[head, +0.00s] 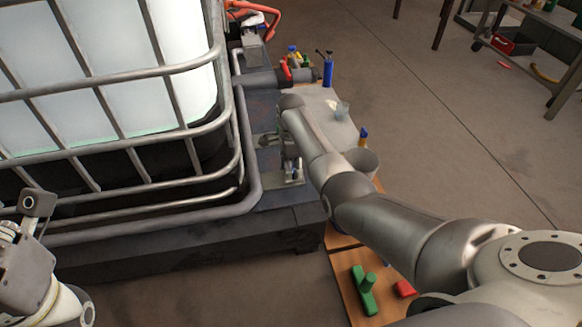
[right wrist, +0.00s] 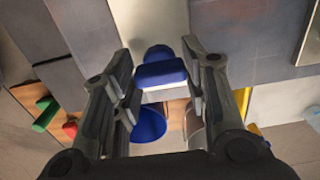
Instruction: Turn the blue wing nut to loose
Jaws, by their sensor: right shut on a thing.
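The blue wing nut (right wrist: 160,72) shows in the right wrist view, between the two fingers of my right gripper (right wrist: 160,68). The fingers stand on either side of it and are shut on it. In the head view my right gripper (head: 291,172) is low beside the corner of the caged tank, and the wing nut is hidden there by the gripper and arm. Part of my left gripper (head: 38,205) shows at the left edge of the head view, away from the nut; its jaws cannot be made out.
A white tank in a metal cage (head: 130,85) fills the left. A blue cup (right wrist: 148,123) shows below the nut. Open floor lies right.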

